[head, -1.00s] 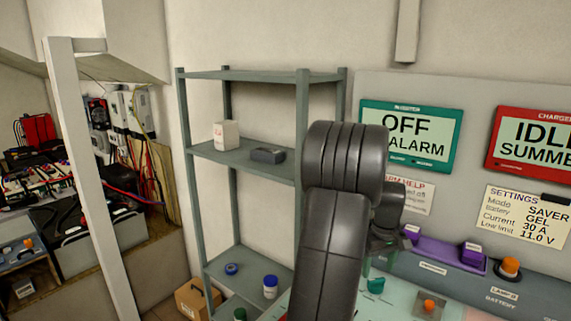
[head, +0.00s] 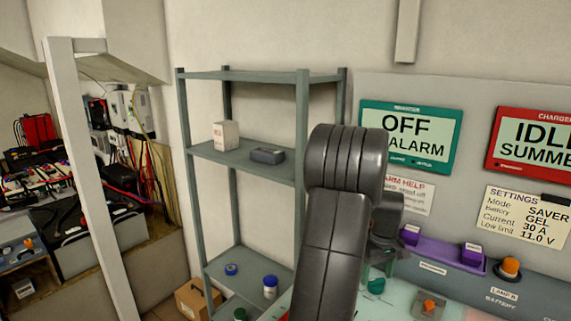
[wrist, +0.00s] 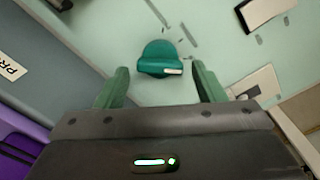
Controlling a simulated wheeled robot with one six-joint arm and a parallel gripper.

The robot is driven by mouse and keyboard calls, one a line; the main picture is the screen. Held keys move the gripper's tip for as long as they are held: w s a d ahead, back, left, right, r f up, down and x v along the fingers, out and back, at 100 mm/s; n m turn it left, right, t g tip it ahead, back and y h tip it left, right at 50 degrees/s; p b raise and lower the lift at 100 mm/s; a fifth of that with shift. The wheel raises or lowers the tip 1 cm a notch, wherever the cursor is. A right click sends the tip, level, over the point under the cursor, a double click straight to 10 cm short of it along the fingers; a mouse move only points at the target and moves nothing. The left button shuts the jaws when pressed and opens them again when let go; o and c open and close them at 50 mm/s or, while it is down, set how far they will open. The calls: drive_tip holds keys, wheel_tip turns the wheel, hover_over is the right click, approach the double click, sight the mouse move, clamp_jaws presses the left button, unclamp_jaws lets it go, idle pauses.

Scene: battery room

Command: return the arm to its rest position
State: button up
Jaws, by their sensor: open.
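My arm (head: 330,240) rises in front of the shelf in the head view, with its dark links bent near the panel. My gripper (wrist: 162,92) shows in the wrist view with its two green fingers spread apart and nothing between them. A teal knob (wrist: 160,58) with a white mark sits on the pale green panel just beyond the fingertips, apart from them. The same knob (head: 376,286) shows in the head view, right of my arm. The gripper's fingers are mostly hidden behind my arm in the head view.
A grey shelf (head: 240,76) stands behind my arm, holding a white box (head: 226,135) and a dark grey block (head: 267,155). A pale post (head: 92,190) stands at left.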

wheel_tip(320, 180, down, 3)
drive_tip(key=shift+r, duration=0.15)
drive_tip(key=n, duration=0.9)
drive_tip(key=shift+a, duration=0.1)
wheel_tip(320, 180, up, 13)
drive_tip(key=shift+s+b, duration=0.1)
drive_tip(key=shift+b, duration=0.25)
